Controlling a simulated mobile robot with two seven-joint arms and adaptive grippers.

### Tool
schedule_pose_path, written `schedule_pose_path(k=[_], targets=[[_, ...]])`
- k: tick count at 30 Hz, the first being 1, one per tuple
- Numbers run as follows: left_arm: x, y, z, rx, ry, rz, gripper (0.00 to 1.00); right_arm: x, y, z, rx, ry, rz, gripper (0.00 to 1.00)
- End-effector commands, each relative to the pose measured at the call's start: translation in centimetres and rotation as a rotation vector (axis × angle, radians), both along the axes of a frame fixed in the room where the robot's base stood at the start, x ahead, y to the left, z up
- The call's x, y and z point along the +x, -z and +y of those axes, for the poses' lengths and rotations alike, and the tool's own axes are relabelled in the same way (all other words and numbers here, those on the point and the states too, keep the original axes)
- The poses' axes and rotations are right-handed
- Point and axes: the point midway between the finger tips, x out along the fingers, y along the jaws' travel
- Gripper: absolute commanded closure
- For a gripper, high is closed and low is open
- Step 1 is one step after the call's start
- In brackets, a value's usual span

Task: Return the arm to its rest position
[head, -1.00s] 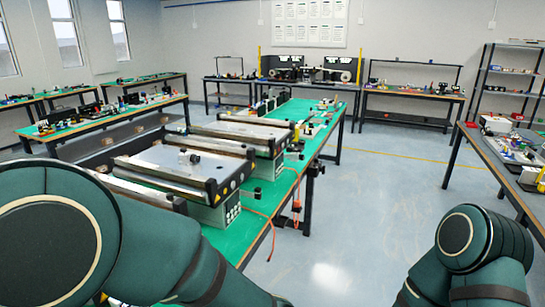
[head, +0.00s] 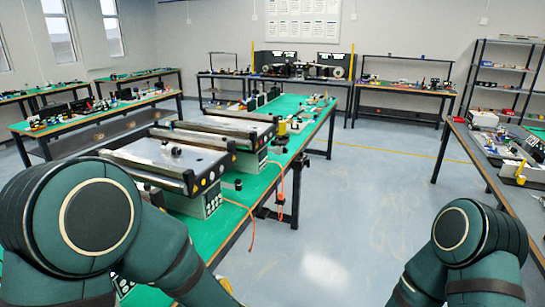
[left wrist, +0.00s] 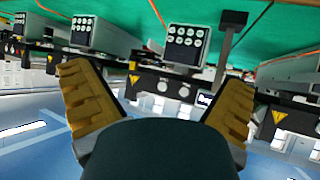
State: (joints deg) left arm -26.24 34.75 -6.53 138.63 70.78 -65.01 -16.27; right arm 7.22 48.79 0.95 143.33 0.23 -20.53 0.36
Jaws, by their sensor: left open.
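My left arm fills the lower left of the head view, bent at the elbow. Its gripper is out of that view. In the left wrist view my left gripper (left wrist: 157,105) shows two yellow ribbed fingers spread wide apart with nothing between them. Beyond the fingers are the conveyors' black side rails and grey control boxes (left wrist: 184,44), under a green surface. My right arm is at the lower right of the head view, bent; its gripper is not in view.
A green-topped bench (head: 262,182) carries mini conveyors (head: 168,157) close to my left arm. An orange cable (head: 252,228) hangs off its edge. A workbench (head: 478,160) with parts stands at right. The floor (head: 345,205) between them is clear.

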Motion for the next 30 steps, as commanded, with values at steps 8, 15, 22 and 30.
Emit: schedule_pose_path(k=[8, 15, 22, 30], targets=[[-1.5, 10.9, -2.7, -0.277, 0.366, 0.260, 0.00, 0.0, 0.0, -0.1, -0.001, 0.002, 0.001, 0.53], [-8.1, 17.2, -5.4, -0.519, 0.629, 0.536, 0.00, 0.0, 0.0, -0.1, -0.001, 0.002, 0.001, 0.53], [-12.3, 19.0, -6.3, -0.623, 0.756, 0.676, 0.00, 0.0, 0.0, -0.1, -0.001, 0.002, 0.001, 0.53], [-12.7, 19.1, -6.4, -0.632, 0.770, 0.691, 0.00, 0.0, 0.0, -0.1, -0.001, 0.002, 0.001, 0.53]])
